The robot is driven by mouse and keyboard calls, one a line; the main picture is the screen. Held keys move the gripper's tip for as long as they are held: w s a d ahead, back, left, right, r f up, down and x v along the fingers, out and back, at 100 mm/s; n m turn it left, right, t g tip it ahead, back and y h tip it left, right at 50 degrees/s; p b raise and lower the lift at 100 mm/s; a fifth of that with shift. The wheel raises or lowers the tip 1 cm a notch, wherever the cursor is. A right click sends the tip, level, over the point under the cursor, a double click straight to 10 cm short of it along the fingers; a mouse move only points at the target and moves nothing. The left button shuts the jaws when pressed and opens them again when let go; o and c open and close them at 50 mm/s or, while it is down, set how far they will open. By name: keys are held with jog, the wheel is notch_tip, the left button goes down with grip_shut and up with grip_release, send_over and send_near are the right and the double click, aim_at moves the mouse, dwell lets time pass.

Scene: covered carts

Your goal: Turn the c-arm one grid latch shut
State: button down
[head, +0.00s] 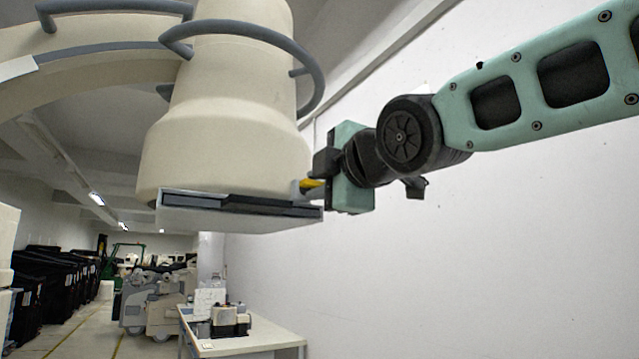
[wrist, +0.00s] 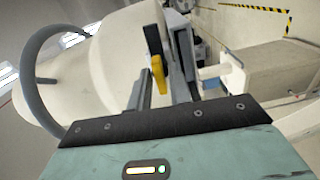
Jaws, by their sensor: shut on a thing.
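The c-arm's cream housing (head: 225,130) fills the upper left of the head view, and it also shows in the wrist view (wrist: 115,60). A flat grey grid tray (head: 235,213) sits under its lower rim. The yellow grid latch (head: 312,184) is at the tray's right end. My gripper (head: 308,186) reaches it from the right and is shut on it. In the wrist view the yellow latch (wrist: 158,72) lies between my two dark fingers (wrist: 166,50). The fingers hide part of the latch and its mount.
Grey tube handles (head: 250,35) curve around the housing. A white wall (head: 450,270) stands close behind my arm. Below are a white table (head: 250,343) with equipment, a beige machine (head: 155,305) and black-covered carts (head: 65,280) along the left.

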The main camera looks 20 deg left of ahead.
jog(key=shift+f, duration=0.1)
jog(key=m+b, duration=0.7)
jog(key=m, duration=1)
jog(key=shift+m+b, duration=0.3)
dwell(0.4)
jog(key=c, duration=1.5)
grip_release()
jog(key=shift+s+d, duration=0.1)
